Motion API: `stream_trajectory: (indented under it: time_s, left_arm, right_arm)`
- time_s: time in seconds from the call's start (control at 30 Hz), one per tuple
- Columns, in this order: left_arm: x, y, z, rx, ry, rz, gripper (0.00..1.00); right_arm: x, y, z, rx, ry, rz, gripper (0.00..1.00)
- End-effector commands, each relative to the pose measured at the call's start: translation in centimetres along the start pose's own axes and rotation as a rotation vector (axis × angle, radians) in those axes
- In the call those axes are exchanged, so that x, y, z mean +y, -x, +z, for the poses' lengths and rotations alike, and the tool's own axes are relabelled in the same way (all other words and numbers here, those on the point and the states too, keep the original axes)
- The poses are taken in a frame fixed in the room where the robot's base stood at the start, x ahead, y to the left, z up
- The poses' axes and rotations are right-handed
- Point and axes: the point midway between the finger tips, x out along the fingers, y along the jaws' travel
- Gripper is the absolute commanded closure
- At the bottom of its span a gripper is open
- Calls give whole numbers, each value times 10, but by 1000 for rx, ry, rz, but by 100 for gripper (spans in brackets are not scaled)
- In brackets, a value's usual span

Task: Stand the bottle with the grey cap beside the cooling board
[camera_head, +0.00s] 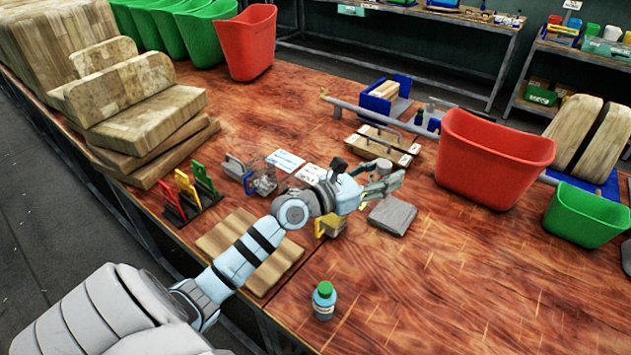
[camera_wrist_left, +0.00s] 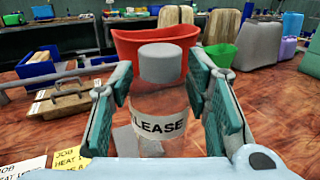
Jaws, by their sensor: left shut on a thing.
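My left gripper (camera_head: 378,186) is over the middle of the table, shut on a clear bottle (camera_wrist_left: 160,104) with a grey cap (camera_wrist_left: 160,63). In the left wrist view the bottle is upright between the green finger pads, and its white label (camera_wrist_left: 160,125) shows "LEASE". Its base is hidden, so I cannot tell whether it touches the table. A slatted wooden board (camera_head: 232,252) lies at the front left, partly under my left arm in the head view. A flat grey slab (camera_head: 392,216) lies just below the gripper in the picture. I cannot tell which is the cooling board. My right gripper is not in view.
A green-capped bottle (camera_head: 324,300) stands near the front edge. A red bin (camera_head: 492,160) and a green bin (camera_head: 585,215) stand to the right. Coloured clamps (camera_head: 190,190) and stacked wood (camera_head: 140,110) are at left. The table's front right is clear.

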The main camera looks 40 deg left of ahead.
Motion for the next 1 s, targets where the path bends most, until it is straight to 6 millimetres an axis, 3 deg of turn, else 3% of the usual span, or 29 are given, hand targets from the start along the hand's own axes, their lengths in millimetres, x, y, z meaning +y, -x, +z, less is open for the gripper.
stream_trajectory:
  time_s: [0.13, 0.3, 0.4, 0.6, 0.8, 1.0]
  left_arm:
    - [2, -4, -40, 4, 2, 12, 83]
    - [1, -3, -114, 5, 1, 10, 83]
    - [1, -4, -144, 4, 0, 9, 83]
    - [1, -4, -167, 3, -1, 8, 83]
    - [1, -3, -204, 3, -2, 8, 83]
    - [1, -3, -199, 3, -2, 7, 83]
  right_arm:
    - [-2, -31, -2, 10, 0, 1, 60]
    - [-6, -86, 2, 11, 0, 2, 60]
    - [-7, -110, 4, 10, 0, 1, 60]
    - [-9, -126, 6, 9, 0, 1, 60]
    - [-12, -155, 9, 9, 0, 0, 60]
    - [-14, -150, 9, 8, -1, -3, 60]
